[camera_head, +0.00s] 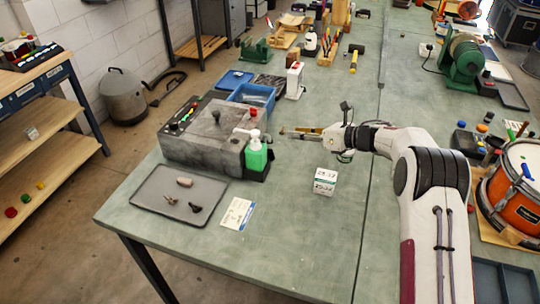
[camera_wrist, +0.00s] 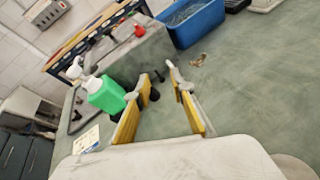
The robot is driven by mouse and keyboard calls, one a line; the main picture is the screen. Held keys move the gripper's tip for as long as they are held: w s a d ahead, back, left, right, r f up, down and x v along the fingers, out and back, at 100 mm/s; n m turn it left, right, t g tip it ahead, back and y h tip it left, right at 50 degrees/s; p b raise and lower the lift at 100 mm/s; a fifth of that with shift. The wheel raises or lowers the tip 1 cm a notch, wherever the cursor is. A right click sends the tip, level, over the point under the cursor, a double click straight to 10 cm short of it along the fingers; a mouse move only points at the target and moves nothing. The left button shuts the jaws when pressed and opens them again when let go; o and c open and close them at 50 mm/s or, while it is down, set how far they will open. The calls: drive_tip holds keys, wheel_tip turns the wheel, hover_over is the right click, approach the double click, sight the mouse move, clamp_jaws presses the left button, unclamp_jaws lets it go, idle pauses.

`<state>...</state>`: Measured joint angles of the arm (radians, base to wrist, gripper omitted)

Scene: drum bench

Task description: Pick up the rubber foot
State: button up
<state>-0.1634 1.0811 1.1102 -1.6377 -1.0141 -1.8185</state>
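I cannot tell for certain which thing is the rubber foot. A small black piece (camera_wrist: 160,76) lies on the bench beyond my fingertips in the wrist view, and a dark piece (camera_wrist: 154,94) shows beside the left finger. In the head view, a small dark part (camera_head: 195,207) lies on the grey tray (camera_head: 152,206), along with another small dark part (camera_head: 171,200) and a brownish cylinder (camera_head: 184,182). My gripper (camera_head: 286,132) is over the bench, right of the grey machine. In the wrist view its yellow fingers (camera_wrist: 157,86) are apart, with nothing held between them.
A green bottle (camera_head: 256,156) stands at the corner of the grey machine (camera_head: 205,135), close to my gripper. A blue bin (camera_head: 250,94) is behind. A white box (camera_head: 325,181) and a card (camera_head: 238,213) are in front. The bench's front middle is clear.

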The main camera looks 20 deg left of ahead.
sight(270, 150)
drive_tip(key=s+f+n, duration=0.1)
drive_tip(key=f, duration=0.1)
drive_tip(key=s+a+f+n+g, duration=0.1)
drive_tip(key=s+f+g, duration=0.1)
drive_tip(key=f, duration=0.1)
drive_tip(key=shift+s+a+f+n, duration=0.2)
drive_tip(key=shift+s+f+n, duration=0.1)
drive_tip(key=shift+n, duration=0.1)
drive_tip(key=shift+w+a, duration=0.1)
drive_tip(key=shift+x, duration=1.2)
drive_tip(key=shift+r+x, duration=0.1)
drive_tip(key=shift+x, duration=1.2)
drive_tip(key=shift+r+x, duration=0.15)
drive_tip(key=shift+x, duration=1.1)
drive_tip(key=shift+a, duration=0.15)
drive_tip(key=c, duration=0.5)
